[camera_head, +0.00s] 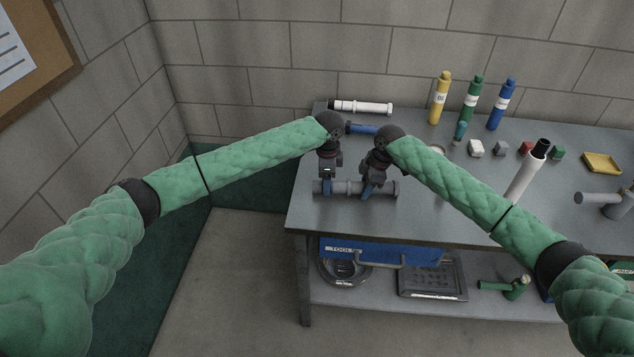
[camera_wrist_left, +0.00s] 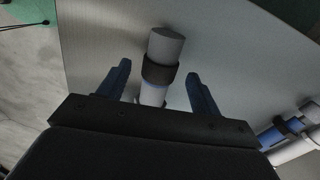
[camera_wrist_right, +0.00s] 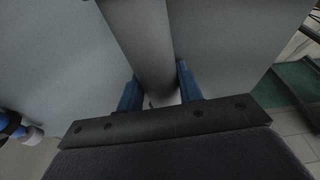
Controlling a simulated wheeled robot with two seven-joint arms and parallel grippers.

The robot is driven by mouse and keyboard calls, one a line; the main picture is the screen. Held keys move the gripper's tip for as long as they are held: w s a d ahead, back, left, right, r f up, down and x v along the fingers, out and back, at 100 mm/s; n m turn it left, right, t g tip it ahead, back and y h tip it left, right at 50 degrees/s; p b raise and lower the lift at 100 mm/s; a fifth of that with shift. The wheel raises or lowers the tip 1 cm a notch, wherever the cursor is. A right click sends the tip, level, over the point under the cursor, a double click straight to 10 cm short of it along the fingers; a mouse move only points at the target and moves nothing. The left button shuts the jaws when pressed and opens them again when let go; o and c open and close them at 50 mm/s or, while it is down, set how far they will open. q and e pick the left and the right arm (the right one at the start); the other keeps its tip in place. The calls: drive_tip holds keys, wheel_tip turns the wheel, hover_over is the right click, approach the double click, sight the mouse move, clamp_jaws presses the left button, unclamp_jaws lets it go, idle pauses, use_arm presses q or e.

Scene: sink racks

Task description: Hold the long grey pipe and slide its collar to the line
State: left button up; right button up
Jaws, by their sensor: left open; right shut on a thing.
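The long grey pipe (camera_head: 348,187) lies along the table near its front left edge. My left gripper (camera_head: 327,191) is at the pipe's left part. In the left wrist view its open fingers (camera_wrist_left: 158,72) stand on either side of the pipe, apart from it. A dark collar (camera_wrist_left: 159,74) is around the pipe between them, with a light grey end (camera_wrist_left: 166,44) beyond it. My right gripper (camera_head: 370,191) is shut on the grey pipe, which also shows in the right wrist view (camera_wrist_right: 143,40).
A white pipe (camera_head: 368,108) and a blue pipe (camera_head: 362,129) lie behind the grippers. A white tube with a black top (camera_head: 521,180) stands tilted at right. Yellow (camera_head: 439,100), green (camera_head: 470,100) and blue (camera_head: 500,105) bottles stand at the back. The front middle of the table is clear.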

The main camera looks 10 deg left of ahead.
use_arm(q)
drive_tip(key=shift+r, duration=1.85)
use_arm(e)
drive_tip(key=o, duration=1)
drive_tip(key=v, duration=1.2)
